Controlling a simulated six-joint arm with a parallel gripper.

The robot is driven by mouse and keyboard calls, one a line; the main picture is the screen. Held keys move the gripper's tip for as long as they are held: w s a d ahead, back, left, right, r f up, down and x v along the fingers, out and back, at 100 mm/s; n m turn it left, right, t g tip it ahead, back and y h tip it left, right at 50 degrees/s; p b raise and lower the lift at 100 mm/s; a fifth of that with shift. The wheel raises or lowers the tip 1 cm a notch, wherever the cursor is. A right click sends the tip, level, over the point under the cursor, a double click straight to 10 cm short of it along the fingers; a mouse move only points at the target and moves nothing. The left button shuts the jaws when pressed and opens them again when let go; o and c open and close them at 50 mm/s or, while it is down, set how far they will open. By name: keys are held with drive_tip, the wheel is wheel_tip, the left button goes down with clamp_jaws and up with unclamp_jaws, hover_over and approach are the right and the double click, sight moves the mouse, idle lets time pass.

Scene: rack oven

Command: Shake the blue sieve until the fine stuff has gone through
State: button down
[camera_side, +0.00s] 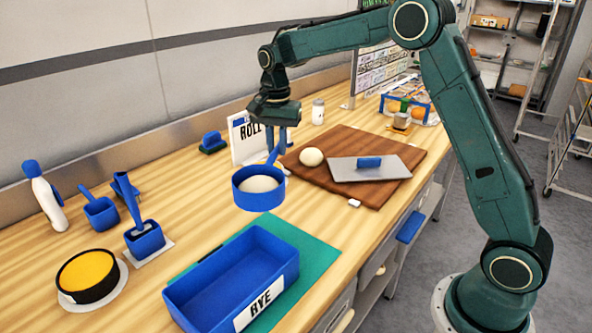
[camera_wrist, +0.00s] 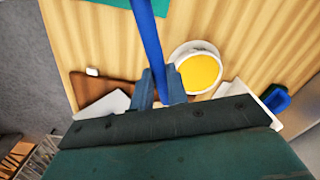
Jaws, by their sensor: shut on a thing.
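The blue sieve (camera_side: 258,200) hangs level above the bench in the side view, with a pale mound (camera_side: 261,184) inside it. My gripper (camera_side: 279,150) is shut on the sieve's handle, pointing down. In the wrist view the blue handle (camera_wrist: 147,35) runs up from between my fingers (camera_wrist: 158,92); the basket is out of that view. A blue tub (camera_side: 225,268) labelled RYE stands on a green mat (camera_side: 312,262), in front of and below the sieve. I cannot tell whether the sieve is over the tub. No falling powder shows.
A wooden board (camera_side: 340,146) carries a dough ball (camera_side: 311,157) and a scraper (camera_side: 369,169). The ROLL card (camera_side: 246,143) stands close behind my gripper. A white bowl with yellow contents (camera_wrist: 200,72) is nearby. Blue scoops (camera_side: 100,212) and a black-sided yellow dish (camera_side: 87,275) stand left.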

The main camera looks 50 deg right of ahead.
approach(252, 209)
drive_tip(key=shift+w+d+f, duration=0.25)
drive_tip(key=shift+d+f, duration=0.15)
drive_tip(key=shift+f, duration=0.45)
drive_tip(key=shift+w+d+f, duration=0.3)
drive_tip(key=shift+d+f, duration=0.15)
drive_tip(key=shift+f, duration=0.4)
drive_tip(key=shift+w+d+f, duration=0.25)
drive_tip(key=shift+d+f, duration=0.15)
drive_tip(key=shift+f, duration=0.45)
drive_tip(key=shift+w+d, duration=0.3)
drive_tip(key=shift+d, duration=0.25)
drive_tip(key=shift+w+d, duration=0.3)
drive_tip(key=shift+d, duration=0.25)
drive_tip(key=shift+a, duration=0.15)
drive_tip(key=shift+s+a, duration=0.4)
drive_tip(key=shift+a, duration=0.3)
drive_tip(key=shift+s+a, duration=0.45)
drive_tip(key=shift+a, duration=0.2)
drive_tip(key=shift+s+a, duration=0.4)
drive_tip(key=shift+a, duration=0.3)
